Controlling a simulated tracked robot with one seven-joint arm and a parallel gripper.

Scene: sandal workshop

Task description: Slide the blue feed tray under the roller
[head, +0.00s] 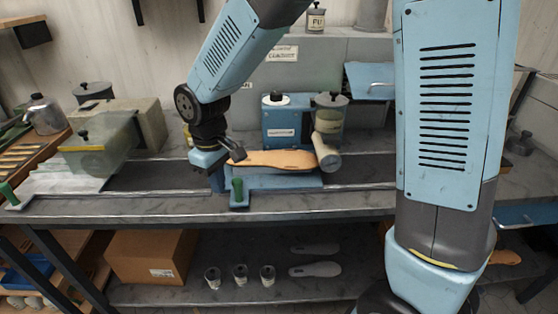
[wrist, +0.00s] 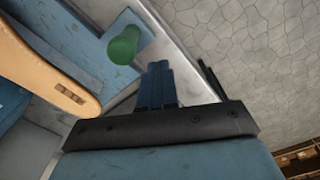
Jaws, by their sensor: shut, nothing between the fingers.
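The blue feed tray (head: 275,181) lies on the rail bench with a tan sandal sole (head: 270,159) on it. A green knob (head: 237,190) stands at the tray's front left corner. The pale roller (head: 327,152) is at the tray's right end, close to the sole's tip; I cannot tell whether the tip is under it. My gripper (head: 238,150) is at the tray's left end, above and behind the knob in the head view. In the wrist view its shut, empty fingers (wrist: 158,82) are beside the knob (wrist: 124,46), apparently apart from it.
A blue machine housing (head: 283,123) and a lidded jar (head: 331,112) stand behind the tray. Bare rails (head: 150,178) run left of it. A glassy guard (head: 100,140) and another green knob (head: 8,194) are farther left. My arm covers much of the right.

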